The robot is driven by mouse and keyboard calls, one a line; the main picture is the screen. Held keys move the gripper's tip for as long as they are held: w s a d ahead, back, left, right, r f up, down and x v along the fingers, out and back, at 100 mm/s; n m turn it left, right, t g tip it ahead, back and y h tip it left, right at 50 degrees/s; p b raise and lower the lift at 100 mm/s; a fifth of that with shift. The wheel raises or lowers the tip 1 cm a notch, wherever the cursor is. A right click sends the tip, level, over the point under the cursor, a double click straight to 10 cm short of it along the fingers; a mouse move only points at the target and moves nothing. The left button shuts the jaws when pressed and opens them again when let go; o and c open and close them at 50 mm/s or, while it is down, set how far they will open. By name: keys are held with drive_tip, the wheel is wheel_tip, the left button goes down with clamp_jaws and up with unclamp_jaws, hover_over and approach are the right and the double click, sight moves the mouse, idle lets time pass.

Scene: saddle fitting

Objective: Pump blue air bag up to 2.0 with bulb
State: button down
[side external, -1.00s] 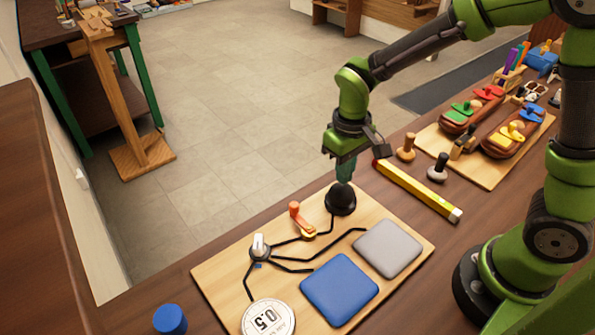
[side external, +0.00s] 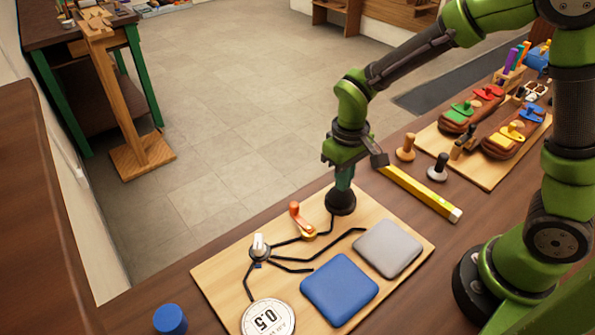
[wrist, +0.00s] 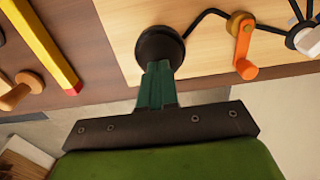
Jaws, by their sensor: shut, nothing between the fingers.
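The blue air bag (side external: 340,289) lies flat on the wooden board (side external: 215,290), beside a grey bag (side external: 388,248). The black bulb (side external: 340,203) stands at the board's far edge; in the wrist view the bulb (wrist: 157,48) sits just beyond my fingertips. My gripper (side external: 343,187) is shut, with nothing between its fingers, pointing down at the bulb's top and seeming to touch it. The round gauge (side external: 268,318) reads 0.5. A white-knobbed selector (side external: 259,246) and an orange-handled valve (side external: 302,222) are joined by black tubes.
A yellow bar (side external: 425,195) lies right of the bulb, near two knobbed pegs (side external: 406,148). A second board (side external: 490,180) with colored pieces stands farther right. A blue cylinder (side external: 170,320) is at the lower left.

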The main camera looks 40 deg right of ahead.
drive_tip(key=shift+f, duration=0.75)
drive_tip(key=shift+r, duration=1.8)
drive_tip(key=shift+f, duration=0.1)
drive_tip(key=shift+f, duration=1.65)
drive_tip(key=shift+r, duration=1.75)
drive_tip(key=shift+f, duration=0.2)
